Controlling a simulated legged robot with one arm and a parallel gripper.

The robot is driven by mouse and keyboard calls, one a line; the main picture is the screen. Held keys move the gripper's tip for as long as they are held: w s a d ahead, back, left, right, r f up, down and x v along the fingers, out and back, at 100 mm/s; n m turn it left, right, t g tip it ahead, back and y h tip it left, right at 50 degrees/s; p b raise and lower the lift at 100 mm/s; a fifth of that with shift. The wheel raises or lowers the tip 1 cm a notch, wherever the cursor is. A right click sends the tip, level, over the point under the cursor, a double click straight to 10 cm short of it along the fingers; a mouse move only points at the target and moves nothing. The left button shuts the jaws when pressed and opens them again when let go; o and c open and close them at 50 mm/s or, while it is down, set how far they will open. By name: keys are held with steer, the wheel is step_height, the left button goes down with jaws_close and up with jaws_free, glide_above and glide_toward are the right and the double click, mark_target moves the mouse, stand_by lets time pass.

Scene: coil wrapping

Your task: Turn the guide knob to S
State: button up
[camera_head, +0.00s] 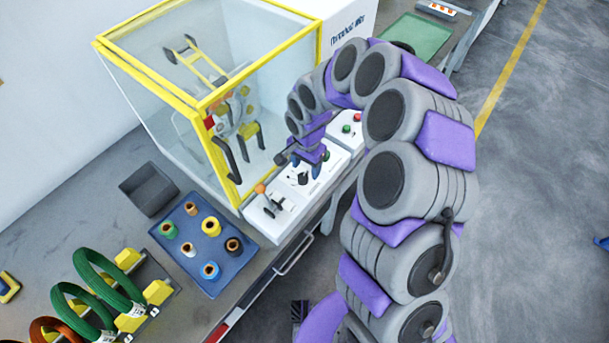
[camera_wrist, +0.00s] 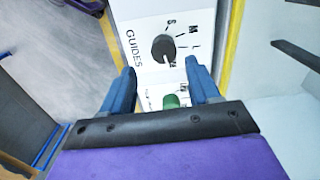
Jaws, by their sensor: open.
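The guide knob (camera_wrist: 163,47) is black and round, on a white panel (camera_wrist: 140,25) marked GUIDES, with S and M printed beyond it. A pale mark shows at its near edge; I cannot tell for certain which letter it points to. My gripper (camera_wrist: 160,68) is open, its two blue fingers apart, with the knob ahead between the lines of the fingertips and not gripped. In the head view my gripper (camera_head: 307,166) is over the white control panel, close above a black knob (camera_head: 303,179).
A green button (camera_wrist: 172,101) lies between my fingers in the wrist view. A yellow-framed clear enclosure (camera_head: 205,100) stands just left of my arm. A blue tray (camera_head: 190,245) of spools and several green and orange coils (camera_head: 108,275) are on the bench.

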mark_target(303, 176)
steer(key=f, duration=0.4)
steer(key=shift+a+b, duration=0.3)
steer(key=shift+a, duration=0.05)
steer(key=shift+a+f, duration=0.4)
steer(key=shift+a, duration=0.15)
steer(key=shift+d, duration=0.45)
steer(key=shift+d+r, duration=0.1)
steer(key=shift+d, duration=0.25)
steer(key=shift+c, duration=1.3)
steer(key=shift+a, duration=0.45)
steer(key=c, duration=0.6)
steer(key=shift+d, duration=0.1)
steer(key=shift+c, duration=0.9)
